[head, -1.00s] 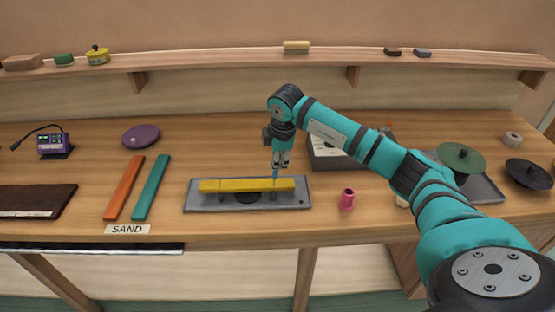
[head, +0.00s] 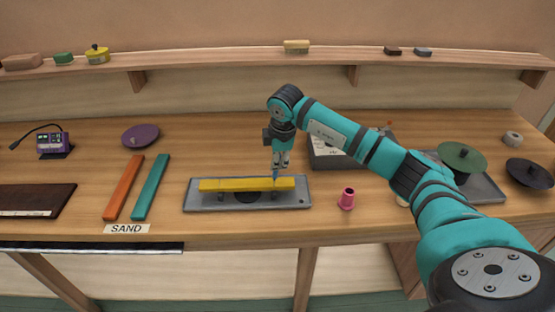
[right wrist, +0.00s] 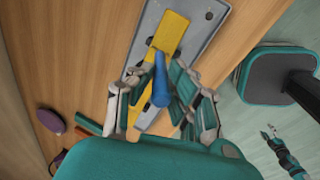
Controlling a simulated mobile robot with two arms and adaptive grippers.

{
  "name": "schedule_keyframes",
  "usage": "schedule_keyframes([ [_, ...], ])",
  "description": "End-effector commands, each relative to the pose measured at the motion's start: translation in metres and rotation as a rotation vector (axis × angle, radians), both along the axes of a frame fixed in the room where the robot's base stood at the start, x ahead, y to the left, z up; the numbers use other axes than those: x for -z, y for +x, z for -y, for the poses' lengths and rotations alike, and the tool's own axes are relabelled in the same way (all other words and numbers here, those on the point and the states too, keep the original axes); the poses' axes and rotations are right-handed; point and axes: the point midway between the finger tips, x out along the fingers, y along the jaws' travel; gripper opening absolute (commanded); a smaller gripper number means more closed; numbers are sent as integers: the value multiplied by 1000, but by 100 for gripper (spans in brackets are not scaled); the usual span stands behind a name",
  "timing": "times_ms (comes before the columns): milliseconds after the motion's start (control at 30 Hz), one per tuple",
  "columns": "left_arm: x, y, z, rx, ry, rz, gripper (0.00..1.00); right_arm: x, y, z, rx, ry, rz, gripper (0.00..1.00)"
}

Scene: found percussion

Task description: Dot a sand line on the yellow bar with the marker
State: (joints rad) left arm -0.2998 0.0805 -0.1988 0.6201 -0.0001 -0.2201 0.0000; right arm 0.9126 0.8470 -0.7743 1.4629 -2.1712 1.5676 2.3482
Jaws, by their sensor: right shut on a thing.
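The yellow bar (head: 240,185) lies lengthwise across supports on a grey tray (head: 194,203) at the bench's front middle. My right gripper (head: 281,165) is above the bar's right part, shut on the blue marker (head: 276,174), whose lower end points down at the bar. In the right wrist view the marker (right wrist: 160,85) stands between the fingers, over the yellow bar (right wrist: 171,32). I cannot tell whether its tip touches. No dots can be made out. A small teal gripper, apparently my left (right wrist: 270,133), shows at the right wrist view's lower right; its jaws are unclear.
Left of the tray lie an orange bar (head: 124,188), a teal bar (head: 151,187) and a SAND label (head: 127,229). A pink cup (head: 347,199) stands right of the tray. A grey box (head: 325,152) is behind, partly hidden by my arm.

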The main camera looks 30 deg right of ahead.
Motion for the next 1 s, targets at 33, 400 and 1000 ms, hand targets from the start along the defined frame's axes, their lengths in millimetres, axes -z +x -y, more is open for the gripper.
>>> schedule_keyframes([
  [33,1,0,0,0,0,0,58,1,0,0,0,0,0,0],
  [400,4,0,0,1,-1,0,58,6,0,0,0,0,0,0],
  [1000,1,0,1,2,-1,0,58,1,0,0,0,0,0,0],
])
